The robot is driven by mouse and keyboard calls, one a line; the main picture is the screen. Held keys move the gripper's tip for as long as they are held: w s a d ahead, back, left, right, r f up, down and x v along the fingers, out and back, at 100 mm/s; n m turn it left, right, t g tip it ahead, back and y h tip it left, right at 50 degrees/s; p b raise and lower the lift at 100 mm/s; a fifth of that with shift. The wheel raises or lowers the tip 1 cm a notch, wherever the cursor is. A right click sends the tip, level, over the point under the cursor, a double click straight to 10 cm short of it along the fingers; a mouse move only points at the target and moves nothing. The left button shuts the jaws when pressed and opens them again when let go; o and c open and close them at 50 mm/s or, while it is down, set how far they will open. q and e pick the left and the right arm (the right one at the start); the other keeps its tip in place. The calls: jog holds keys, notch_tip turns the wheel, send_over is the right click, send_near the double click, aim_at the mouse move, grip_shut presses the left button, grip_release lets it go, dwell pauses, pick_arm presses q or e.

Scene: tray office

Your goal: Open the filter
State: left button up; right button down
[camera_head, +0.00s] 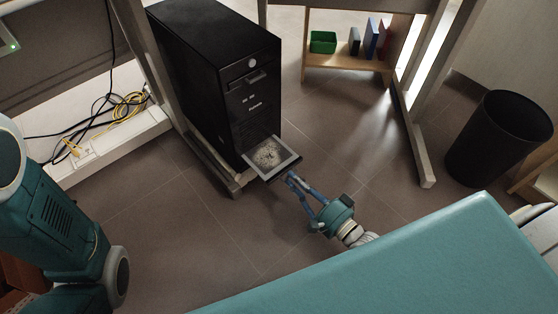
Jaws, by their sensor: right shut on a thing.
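A filter (268,156) in a light frame, its mesh grey and dusty, sticks out from the low front of a black computer tower (229,75). The tower stands on the floor under a desk. My right gripper (289,178) is at the filter's outer front edge, its fingers shut on that edge. The filter lies roughly flat, its inner end at the tower. My left gripper is out of view; only part of my left arm shows at the left.
A black waste bin (499,138) stands at the right. A wooden shelf (345,61) with a green box (323,42) and binders is at the back. Desk legs (420,150) flank the space. Cables (127,104) lie at the left. The floor before the tower is clear.

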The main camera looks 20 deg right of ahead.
jog(key=p+v, duration=0.1)
jog(key=v, duration=0.6)
jog(key=shift+s, duration=0.35)
jog(key=c, duration=1.8)
grip_release()
jog(key=shift+o, duration=0.2)
jog(key=v, duration=1.2)
jog(key=shift+s+d, duration=0.1)
